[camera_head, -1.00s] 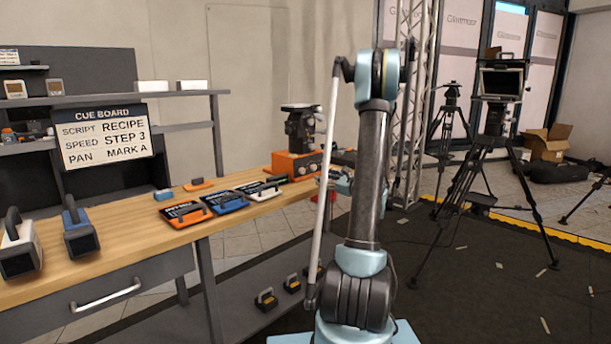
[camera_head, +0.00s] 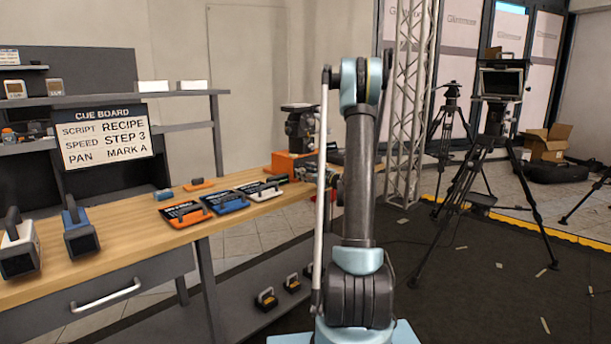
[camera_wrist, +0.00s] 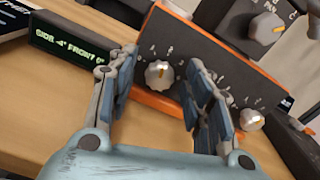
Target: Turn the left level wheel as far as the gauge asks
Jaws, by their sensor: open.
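The orange-and-grey unit (camera_head: 287,164) stands at the far right end of the bench; its dark panel (camera_wrist: 207,62) fills the upper wrist view.
A larger knob (camera_wrist: 265,28) is on the upper panel. Three clapper-like boards, including a blue one (camera_head: 226,201), lie on the bench left of the unit. A cue board (camera_head: 106,137) hangs behind. A truss (camera_head: 406,110) and tripods stand to the right.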

